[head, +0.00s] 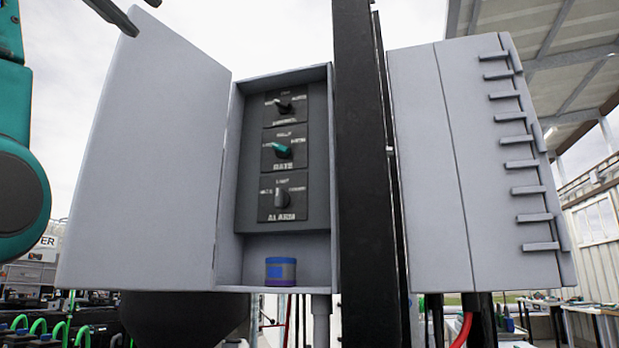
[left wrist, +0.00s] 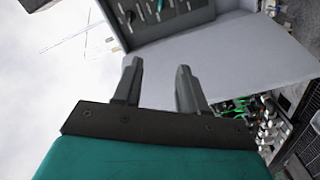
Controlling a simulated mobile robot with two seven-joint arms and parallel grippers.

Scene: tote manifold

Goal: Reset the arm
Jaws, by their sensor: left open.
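My left gripper (left wrist: 159,66) is open in the left wrist view, with two dark fingers apart and nothing between them. In the head view one dark finger of it (head: 112,14) shows at the top left, near the top edge of the open door (head: 150,150). I cannot tell whether it touches the door. My teal left arm (head: 15,130) comes in along the left edge. My right gripper is not in view.
A grey cabinet (head: 325,260) stands open, with a panel of three knobs (head: 283,160) and a blue-banded cylinder (head: 280,271) on its floor. A black post (head: 362,150) stands in front. A finned grey box (head: 430,150) is to the right.

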